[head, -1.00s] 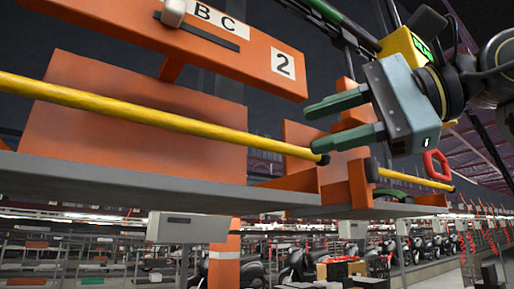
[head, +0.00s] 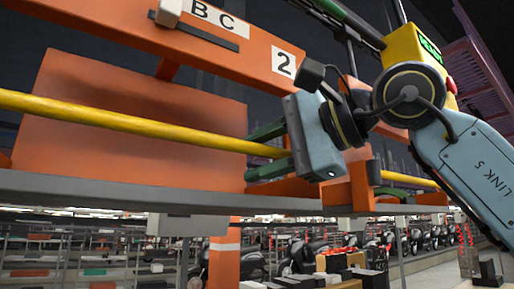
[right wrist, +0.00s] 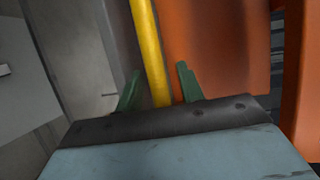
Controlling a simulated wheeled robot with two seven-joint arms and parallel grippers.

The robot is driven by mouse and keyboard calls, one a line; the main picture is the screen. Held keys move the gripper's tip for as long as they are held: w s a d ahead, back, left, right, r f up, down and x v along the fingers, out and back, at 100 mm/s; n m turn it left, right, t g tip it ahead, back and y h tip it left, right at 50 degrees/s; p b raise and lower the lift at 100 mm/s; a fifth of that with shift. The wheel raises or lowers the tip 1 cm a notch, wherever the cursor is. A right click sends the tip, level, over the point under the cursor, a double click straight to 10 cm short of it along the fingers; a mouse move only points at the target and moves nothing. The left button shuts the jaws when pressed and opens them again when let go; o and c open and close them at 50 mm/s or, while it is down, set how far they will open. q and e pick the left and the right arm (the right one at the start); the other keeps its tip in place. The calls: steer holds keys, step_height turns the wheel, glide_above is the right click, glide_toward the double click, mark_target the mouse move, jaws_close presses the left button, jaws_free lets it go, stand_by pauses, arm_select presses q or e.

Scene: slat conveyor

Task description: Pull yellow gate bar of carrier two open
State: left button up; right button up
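The long yellow gate bar (head: 120,122) runs across the front of the orange carrier (head: 125,140), below the number 2 plate (head: 284,63). My right gripper (head: 266,152) is at the bar's right part, with one green finger above the bar and one below. The gripper body hides the bar's right end. In the right wrist view, the bar (right wrist: 148,45) runs between the two spread fingers (right wrist: 158,88), with a gap visible on each side. The right gripper is open around the bar. My left gripper is not in view.
A grey ledge (head: 120,195) runs beneath the bar. Another yellow bar (head: 408,180) continues to the right, past an orange post. A yellow box (head: 415,45) with a green display hangs at upper right. Shelves, boxes and motorbikes stand in the background.

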steer(key=shift+w+a, duration=0.15)
steer(key=shift+a, duration=0.1)
steer(key=shift+f, duration=0.1)
jaws_close()
